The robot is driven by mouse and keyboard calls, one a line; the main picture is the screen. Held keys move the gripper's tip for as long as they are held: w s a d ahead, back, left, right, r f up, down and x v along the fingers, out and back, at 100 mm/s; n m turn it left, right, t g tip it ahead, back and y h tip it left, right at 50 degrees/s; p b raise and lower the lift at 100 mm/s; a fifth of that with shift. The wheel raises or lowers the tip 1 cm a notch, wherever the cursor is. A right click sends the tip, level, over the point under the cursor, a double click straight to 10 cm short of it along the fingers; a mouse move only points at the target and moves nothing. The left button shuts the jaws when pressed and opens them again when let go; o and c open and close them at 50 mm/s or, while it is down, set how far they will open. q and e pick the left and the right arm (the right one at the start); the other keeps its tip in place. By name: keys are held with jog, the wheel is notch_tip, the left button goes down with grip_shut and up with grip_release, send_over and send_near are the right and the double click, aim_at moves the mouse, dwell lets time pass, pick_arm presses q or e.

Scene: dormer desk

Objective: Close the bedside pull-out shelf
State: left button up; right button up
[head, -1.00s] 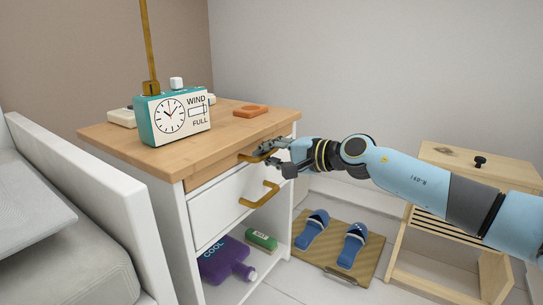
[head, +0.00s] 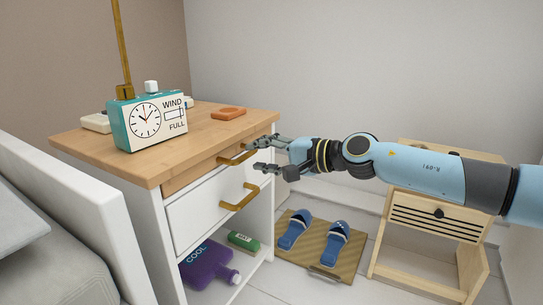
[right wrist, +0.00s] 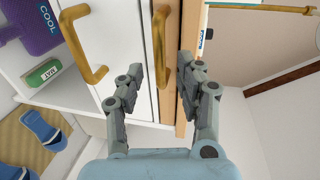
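The bedside pull-out shelf (head: 203,170) is the wooden front under the nightstand's top. Its front looks about level with the white drawer (head: 205,208) below; any small gap is hard to judge. Its brass handle (head: 236,158) also shows in the right wrist view (right wrist: 160,38). My right gripper (head: 256,156) is open at the right end of that handle. In the right wrist view its fingers (right wrist: 160,82) are spread, with the handle's near end between them in the picture. I cannot tell whether they touch it. My left gripper is out of view.
The drawer's brass handle (head: 240,197) juts out below. Slippers (head: 330,243) lie on a mat (head: 350,262). A wooden stand (head: 455,225) is at right, a bed (head: 60,215) at left.

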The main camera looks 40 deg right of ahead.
jog(key=shift+v, duration=1.75)
jog(key=shift+f, duration=0.1)
